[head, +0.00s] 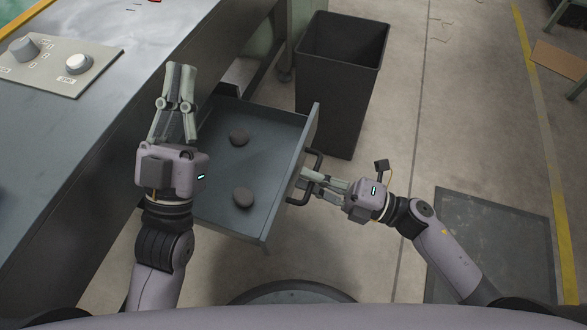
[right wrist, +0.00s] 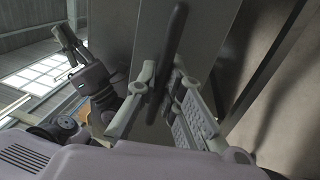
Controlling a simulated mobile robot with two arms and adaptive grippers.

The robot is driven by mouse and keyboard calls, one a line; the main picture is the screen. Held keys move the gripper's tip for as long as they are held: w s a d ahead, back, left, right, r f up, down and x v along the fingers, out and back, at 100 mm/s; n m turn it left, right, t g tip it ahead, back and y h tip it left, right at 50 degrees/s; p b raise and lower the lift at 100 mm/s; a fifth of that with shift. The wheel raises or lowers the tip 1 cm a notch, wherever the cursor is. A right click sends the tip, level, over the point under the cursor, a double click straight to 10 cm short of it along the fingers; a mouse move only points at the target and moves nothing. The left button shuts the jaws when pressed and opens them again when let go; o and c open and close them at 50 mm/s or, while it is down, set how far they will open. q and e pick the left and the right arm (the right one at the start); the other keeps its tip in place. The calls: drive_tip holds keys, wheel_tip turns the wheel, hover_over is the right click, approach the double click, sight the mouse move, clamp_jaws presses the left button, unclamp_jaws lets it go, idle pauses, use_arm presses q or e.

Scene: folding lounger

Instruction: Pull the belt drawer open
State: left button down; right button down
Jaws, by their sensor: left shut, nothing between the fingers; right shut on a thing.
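The belt drawer (head: 210,213) is grey and stands pulled out from under the workbench, with its inside showing. My right gripper (head: 306,180) is shut on the handle; in the right wrist view the dark handle bar (right wrist: 176,40) runs between the fingers. My left gripper (head: 176,72) is shut and empty, above the drawer's back left part beside the bench edge. My left arm hides part of the drawer's left side.
A grey workbench (head: 130,60) fills the left, with a control panel (head: 50,66) carrying two knobs. A black bin (head: 335,90) stands close behind the drawer front. A dark floor mat (head: 495,240) lies at right. Bare concrete floor is free between.

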drive_tip(key=shift+s+d, duration=0.15)
drive_tip(key=shift+d, duration=0.2)
drive_tip(key=c, duration=2)
unclamp_jaws()
drive_tip(key=shift+o, duration=0.2)
drive_tip(key=v, duration=1.2)
